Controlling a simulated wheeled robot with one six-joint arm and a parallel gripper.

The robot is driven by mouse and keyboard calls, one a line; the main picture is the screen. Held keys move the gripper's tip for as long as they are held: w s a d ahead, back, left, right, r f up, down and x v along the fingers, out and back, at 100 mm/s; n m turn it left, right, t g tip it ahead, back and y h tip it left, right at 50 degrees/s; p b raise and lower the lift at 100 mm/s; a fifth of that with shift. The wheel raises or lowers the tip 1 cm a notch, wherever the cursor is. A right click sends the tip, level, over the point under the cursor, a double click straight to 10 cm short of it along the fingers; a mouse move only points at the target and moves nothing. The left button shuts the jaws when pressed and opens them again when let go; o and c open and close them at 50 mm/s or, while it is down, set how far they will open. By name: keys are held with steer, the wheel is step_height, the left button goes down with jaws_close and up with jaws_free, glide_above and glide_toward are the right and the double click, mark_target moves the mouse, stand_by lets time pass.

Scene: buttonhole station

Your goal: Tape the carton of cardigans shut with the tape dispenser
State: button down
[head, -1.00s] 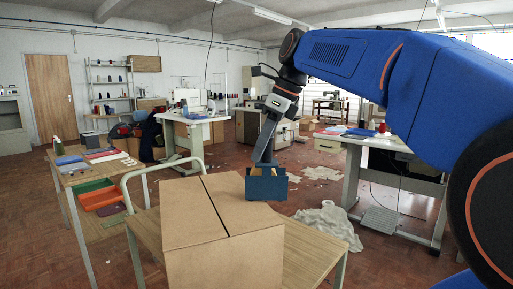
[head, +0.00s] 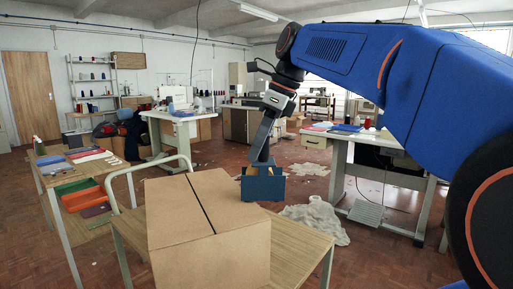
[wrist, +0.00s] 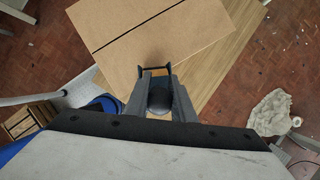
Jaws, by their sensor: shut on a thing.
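The carton (head: 205,228) is a brown cardboard box with its top flaps closed flat. A dark seam runs along its top, with no tape visible on it; the cardigans are not visible. The carton also shows in the wrist view (wrist: 150,30). My gripper (head: 263,165) points down just beyond the carton's right edge in the head view.
The carton stands on a wooden-topped table (head: 296,243) with a pale metal rail at its left. A side table (head: 52,178) with coloured trays is at left. A sewing table (head: 385,150) stands at right. Crumpled pale cloth (head: 316,222) lies on the floor.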

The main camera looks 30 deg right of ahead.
steer(key=shift+r, duration=3.15)
